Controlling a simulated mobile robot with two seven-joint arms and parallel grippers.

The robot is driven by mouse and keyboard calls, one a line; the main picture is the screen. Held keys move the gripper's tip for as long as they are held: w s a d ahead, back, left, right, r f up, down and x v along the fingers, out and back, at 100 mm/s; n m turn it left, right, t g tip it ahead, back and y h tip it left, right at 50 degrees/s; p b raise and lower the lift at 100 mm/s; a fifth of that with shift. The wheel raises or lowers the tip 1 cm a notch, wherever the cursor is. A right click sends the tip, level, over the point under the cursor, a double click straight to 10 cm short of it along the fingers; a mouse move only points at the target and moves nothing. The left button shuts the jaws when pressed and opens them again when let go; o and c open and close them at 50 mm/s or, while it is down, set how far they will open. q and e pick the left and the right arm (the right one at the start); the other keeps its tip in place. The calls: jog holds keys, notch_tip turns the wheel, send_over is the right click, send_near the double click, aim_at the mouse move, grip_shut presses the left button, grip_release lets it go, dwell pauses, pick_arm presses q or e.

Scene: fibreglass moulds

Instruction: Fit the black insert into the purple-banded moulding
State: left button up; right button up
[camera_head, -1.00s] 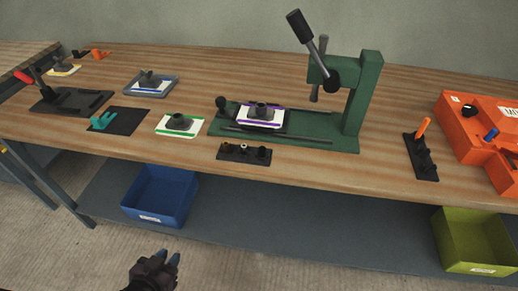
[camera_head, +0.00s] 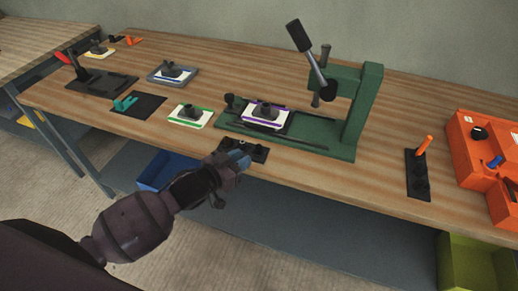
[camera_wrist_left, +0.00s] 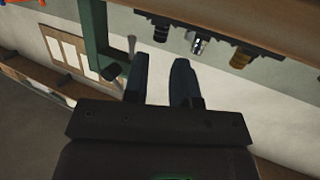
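The purple-banded moulding (camera_head: 265,114), white with a dark grey raised boss, lies on the base of the green press (camera_head: 345,125). A small black rack (camera_head: 256,156) stands in front of the press, partly hidden by my left gripper (camera_head: 238,160). In the left wrist view, a black insert (camera_wrist_left: 160,31), a silvery one (camera_wrist_left: 200,43) and a brass-coloured one (camera_wrist_left: 240,58) stick out of the rack. My left gripper (camera_wrist_left: 162,64) is open, its dark blue fingers apart with nothing between them, close to the rack and apart from the inserts. My right gripper is out of view.
A green-banded moulding (camera_head: 191,116) and a blue-banded one (camera_head: 171,72) lie to the left. A black stand with an orange-handled tool (camera_head: 419,170) and an orange case (camera_head: 470,150) are at right. Blue (camera_head: 150,172) and olive (camera_head: 470,262) bins sit below the bench.

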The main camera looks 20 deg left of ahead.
aim_at(257, 148)
pick_arm(q)
jog(key=shift+r+x, duration=0.15)
jog(key=shift+x, duration=1.35)
jog(key=shift+r+x, duration=0.2)
jog(key=shift+x, duration=1.3)
grip_shut()
